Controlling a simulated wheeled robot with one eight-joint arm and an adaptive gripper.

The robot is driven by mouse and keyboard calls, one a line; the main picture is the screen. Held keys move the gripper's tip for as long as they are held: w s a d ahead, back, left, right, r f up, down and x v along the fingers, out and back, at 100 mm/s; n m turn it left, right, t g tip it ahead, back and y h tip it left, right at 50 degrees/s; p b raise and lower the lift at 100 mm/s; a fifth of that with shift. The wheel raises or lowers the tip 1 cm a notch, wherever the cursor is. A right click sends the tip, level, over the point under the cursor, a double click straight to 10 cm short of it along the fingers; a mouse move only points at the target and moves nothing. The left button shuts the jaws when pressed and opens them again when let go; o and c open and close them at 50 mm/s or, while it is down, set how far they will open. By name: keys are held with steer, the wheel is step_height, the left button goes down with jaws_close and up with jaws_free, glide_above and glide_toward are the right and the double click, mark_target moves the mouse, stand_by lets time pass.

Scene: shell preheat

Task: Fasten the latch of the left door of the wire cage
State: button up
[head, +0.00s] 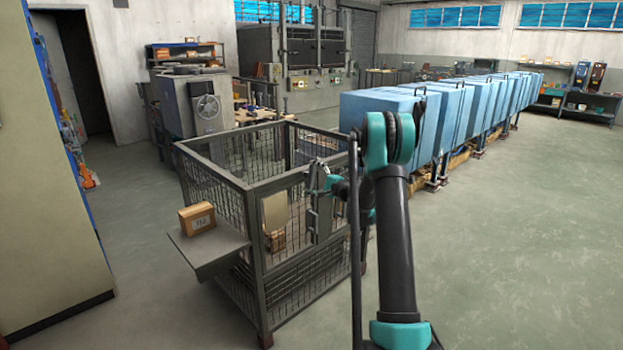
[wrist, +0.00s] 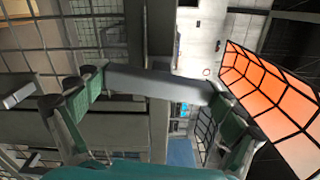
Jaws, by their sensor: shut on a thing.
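The wire cage (head: 188,184) stands in the middle of the head view, with a grey frame and mesh sides. My gripper (head: 326,184) is at the upper part of its front side, partly hidden by my arm. In the wrist view my gripper's fingers (wrist: 155,86) are on either side of a grey bar (wrist: 150,82) and touch its two ends. The bar looks like the latch piece and lies in front of upright frame parts and mesh. Whether the latch is fastened cannot be told. The left door's edges are hard to make out in the head view.
A small cardboard box (head: 197,218) sits on a grey shelf (head: 212,254) at the cage's left side. A row of blue boxes (head: 385,115) runs behind my arm. A beige cabinet (head: 40,200) stands at far left. The floor at right is clear.

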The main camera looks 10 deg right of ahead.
steer(key=shift+n, duration=1.1)
steer(key=o, duration=0.8)
steer(key=shift+s, duration=0.1)
steer(key=v, duration=1.2)
steer(key=shift+a, duration=0.1)
